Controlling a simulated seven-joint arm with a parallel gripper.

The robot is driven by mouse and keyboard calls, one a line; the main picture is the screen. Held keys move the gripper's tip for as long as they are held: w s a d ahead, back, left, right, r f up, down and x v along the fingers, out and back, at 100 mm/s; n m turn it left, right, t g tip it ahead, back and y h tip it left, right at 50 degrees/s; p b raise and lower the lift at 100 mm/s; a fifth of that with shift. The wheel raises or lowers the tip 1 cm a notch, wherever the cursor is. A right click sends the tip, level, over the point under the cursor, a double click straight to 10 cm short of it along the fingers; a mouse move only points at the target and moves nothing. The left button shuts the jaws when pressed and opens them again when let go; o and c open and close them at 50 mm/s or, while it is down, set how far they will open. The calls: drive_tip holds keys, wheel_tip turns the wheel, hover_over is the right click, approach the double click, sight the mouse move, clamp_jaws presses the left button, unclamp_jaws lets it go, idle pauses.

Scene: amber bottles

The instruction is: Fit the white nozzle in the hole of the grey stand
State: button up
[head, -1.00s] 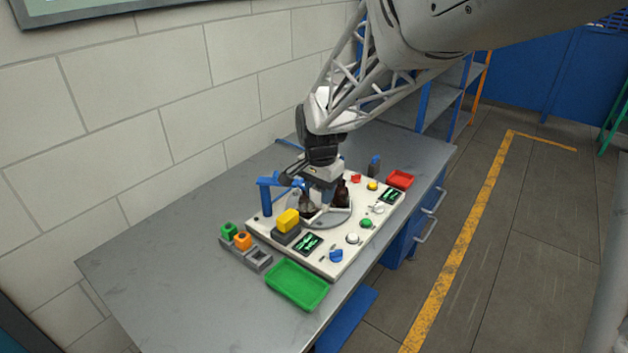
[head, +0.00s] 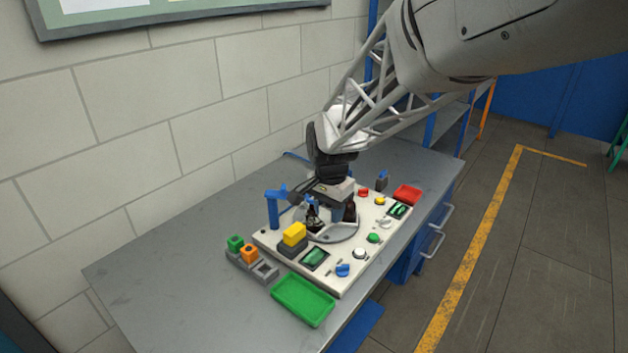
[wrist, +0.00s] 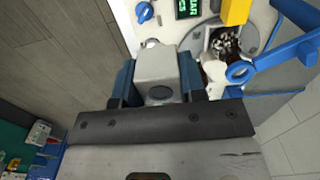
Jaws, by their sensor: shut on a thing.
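My gripper (wrist: 158,88) has blue fingers shut on a pale block-like piece with a dark oval opening, seemingly the white nozzle (wrist: 158,65), in the wrist view. In the head view my gripper (head: 337,213) is over the turntable on the white panel; the nozzle cannot be made out there. The grey stand (head: 265,271) seems to be the low row of blocks left of the panel. Its near block shows an empty dark hole; an orange piece (head: 249,254) and a green piece (head: 236,243) sit on the others. My gripper is well to the right of this stand.
Dark amber bottles (head: 313,218) stand on the turntable (head: 334,236), close to my fingers. A blue post (head: 273,211) with an arm rises at the panel's left. A yellow block (head: 294,234), green tray (head: 303,300) and red tray (head: 408,194) are nearby. The table's left part is clear.

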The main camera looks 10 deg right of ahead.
drive_tip(key=shift+a, duration=0.1)
approach(264, 262)
drive_tip(key=s, duration=0.1)
drive_tip(key=s+r, duration=0.1)
drive_tip(key=shift+s, duration=0.3)
drive_tip(key=shift+f, duration=0.1)
idle(0.3)
drive_tip(key=shift+f, duration=2.5)
drive_tip(key=shift+f, duration=1.45)
idle(1.5)
drive_tip(key=o, duration=1.1)
